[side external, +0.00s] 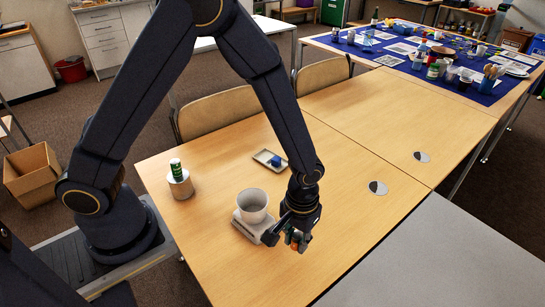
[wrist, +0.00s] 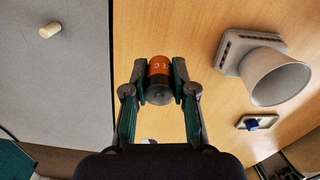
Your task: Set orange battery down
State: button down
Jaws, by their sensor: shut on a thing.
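My gripper (wrist: 158,82) is shut on the orange battery (wrist: 158,66), which has an orange upper part and a dark end. In the side view my gripper (side external: 296,236) is low over the wooden table, just right of a white cup on a scale. Only a small orange bit of the battery (side external: 294,246) shows there between the fingers. I cannot tell whether the battery touches the table.
The white cup (side external: 252,205) stands on a pale scale (side external: 240,229). A small tray (side external: 260,154) holds a blue item (side external: 277,162). The table to the right (side external: 345,215) is largely clear.

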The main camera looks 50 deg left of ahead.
jog(key=w+a+n, duration=0.5)
jog(key=a+n, duration=0.2)
jog(key=a, duration=0.5)
jog(key=w+a+n, duration=0.6)
jog(key=a, duration=0.6)
jog(key=s+a+n, duration=0.4)
jog(key=a, duration=0.7)
jog(key=s+a+n, duration=0.3)
jog(key=s+a, duration=0.2)
jog(key=a, duration=0.7)
send_over(228, 150)
jog(key=s, duration=0.1)
jog(key=shift+n, duration=0.3)
jog(key=f, duration=0.6)
jog(key=d+f, duration=0.1)
jog(key=f, duration=0.1)
jog(key=shift+s+f, duration=0.1)
jog(key=shift+f, duration=0.3)
jog(key=shift+w+a+f, duration=0.35)
jog(key=shift+w+f, duration=0.05)
jog(key=shift+f, duration=0.15)
jog(key=shift+w+f, duration=0.1)
jog(key=shift+f, duration=1.45)
